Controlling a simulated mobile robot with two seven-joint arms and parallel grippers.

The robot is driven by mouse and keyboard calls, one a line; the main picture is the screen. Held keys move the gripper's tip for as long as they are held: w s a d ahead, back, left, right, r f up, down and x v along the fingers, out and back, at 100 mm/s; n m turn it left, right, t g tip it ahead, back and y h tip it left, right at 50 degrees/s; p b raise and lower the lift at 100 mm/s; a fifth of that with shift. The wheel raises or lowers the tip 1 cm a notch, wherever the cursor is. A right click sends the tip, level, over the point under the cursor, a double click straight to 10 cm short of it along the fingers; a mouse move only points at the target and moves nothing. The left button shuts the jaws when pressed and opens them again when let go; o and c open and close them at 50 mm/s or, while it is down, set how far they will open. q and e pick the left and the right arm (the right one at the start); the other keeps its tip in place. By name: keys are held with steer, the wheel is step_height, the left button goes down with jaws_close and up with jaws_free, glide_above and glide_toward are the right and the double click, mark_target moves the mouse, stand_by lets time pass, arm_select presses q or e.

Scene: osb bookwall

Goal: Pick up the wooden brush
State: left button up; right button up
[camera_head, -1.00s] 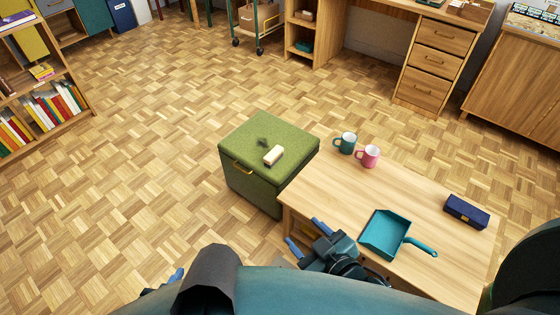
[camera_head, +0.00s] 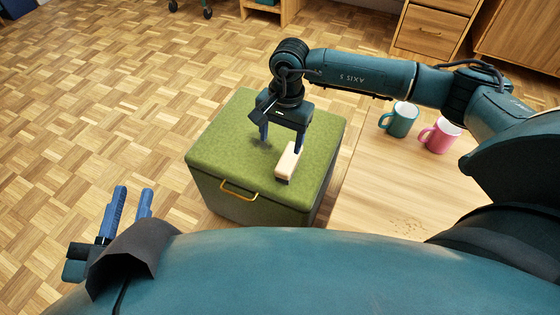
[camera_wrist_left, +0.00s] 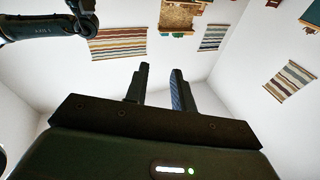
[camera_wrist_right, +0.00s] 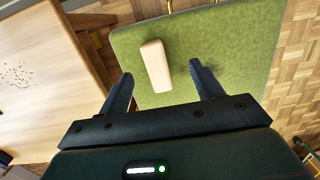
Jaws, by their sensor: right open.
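The wooden brush (camera_head: 288,162), a pale block with a dark underside, lies on the green padded top of a storage ottoman (camera_head: 225,148). My right gripper (camera_head: 282,147) is open and points down over the ottoman top, close to the brush. In the right wrist view the brush (camera_wrist_right: 156,66) lies ahead of the open fingers (camera_wrist_right: 161,72), nearer the left finger, with nothing gripped. My left gripper (camera_head: 132,190) is open and empty at the lower left, away from the ottoman. In the left wrist view its fingers (camera_wrist_left: 160,72) are apart, facing walls.
A wooden table (camera_head: 375,190) adjoins the ottoman on the right, bearing a teal mug (camera_head: 399,121), a pink mug (camera_head: 440,136) and scattered crumbs (camera_head: 408,226). Parquet floor (camera_head: 130,85) left of the ottoman is clear. A drawer unit (camera_head: 432,32) stands behind.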

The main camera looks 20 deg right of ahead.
mark_target(289, 157)
steer(key=shift+h, duration=0.6)
steer(key=d+f+b, duration=0.1)
steer(key=f, duration=0.1)
steer(key=w+f+b, duration=0.1)
steer(key=f, duration=0.2)
steer(key=d+f+b, duration=0.1)
steer(key=f, duration=0.1)
steer(key=shift+w+d+f, duration=0.2)
steer(key=shift+w+d, duration=0.05)
steer(key=shift+d, duration=0.05)
steer(key=f+b, duration=0.1)
steer(key=f, duration=0.1)
steer(key=f+b, duration=0.1)
steer(key=f, duration=0.2)
steer(key=shift+s+d+f+b, duration=0.1)
steer(key=shift+d+b, duration=0.1)
steer(key=shift+b, duration=0.1)
steer(key=shift+f, duration=0.2)
arm_select(q)
steer(key=r+m+h, duration=0.1)
steer(key=w+r+m+t+h, duration=0.1)
steer(key=r+t+h, duration=0.1)
steer(key=shift+w+r+m+h, duration=0.25)
steer(key=shift+r+m+h, duration=0.05)
steer(key=shift+r+m, duration=0.1)
arm_select(e)
steer(key=c, duration=1.1)
steer(key=shift+r, duration=0.1)
steer(key=shift+c, duration=0.2)
